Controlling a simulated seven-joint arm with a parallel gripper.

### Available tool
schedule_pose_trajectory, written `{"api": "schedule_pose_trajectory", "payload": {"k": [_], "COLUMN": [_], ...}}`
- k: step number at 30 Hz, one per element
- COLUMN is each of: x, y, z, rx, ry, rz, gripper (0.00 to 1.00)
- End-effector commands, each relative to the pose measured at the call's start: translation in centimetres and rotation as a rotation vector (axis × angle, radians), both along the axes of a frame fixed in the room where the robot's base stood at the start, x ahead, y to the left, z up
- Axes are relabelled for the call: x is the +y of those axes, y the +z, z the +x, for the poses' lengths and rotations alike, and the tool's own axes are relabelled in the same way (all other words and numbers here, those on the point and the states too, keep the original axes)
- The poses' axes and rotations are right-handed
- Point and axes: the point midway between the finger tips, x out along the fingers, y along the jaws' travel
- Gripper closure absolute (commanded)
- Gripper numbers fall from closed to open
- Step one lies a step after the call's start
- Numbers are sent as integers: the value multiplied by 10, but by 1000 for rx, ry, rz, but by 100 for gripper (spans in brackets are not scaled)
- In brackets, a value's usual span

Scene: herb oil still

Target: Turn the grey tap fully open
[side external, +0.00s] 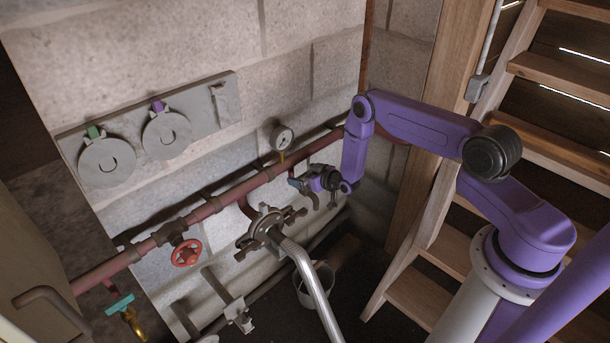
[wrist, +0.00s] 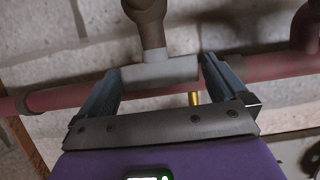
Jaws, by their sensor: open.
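The grey tap shows in the wrist view as a grey bar-shaped handle (wrist: 160,73) on a brown stem (wrist: 150,28). My gripper (wrist: 160,66) is open, with one dark blue-grey finger at each end of the handle. The handle lies between the fingertips; I cannot tell whether either finger touches it. In the side external view my gripper (side external: 296,184) is at the wall pipework, just below the reddish pipe. There the grey handle is mostly hidden by the gripper and too small to make out clearly.
The reddish pipe (side external: 232,193) runs along the block wall. A gauge (side external: 282,138) stands above it. A clamped flange (side external: 263,228) with a silver pipe (side external: 313,283), a red handwheel (side external: 186,253) and a teal-handled tap (side external: 120,304) are to the left. A bucket (side external: 316,288) stands below.

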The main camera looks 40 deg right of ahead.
Motion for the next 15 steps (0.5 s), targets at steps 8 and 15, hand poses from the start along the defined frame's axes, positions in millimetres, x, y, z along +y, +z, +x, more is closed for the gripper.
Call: {"api": "schedule_pose_trajectory", "payload": {"k": [8, 15], "x": [0, 0], "y": [0, 0], "z": [2, 2], "rx": [-1, -1], "ry": [0, 0], "rz": [0, 0], "gripper": [0, 45]}}
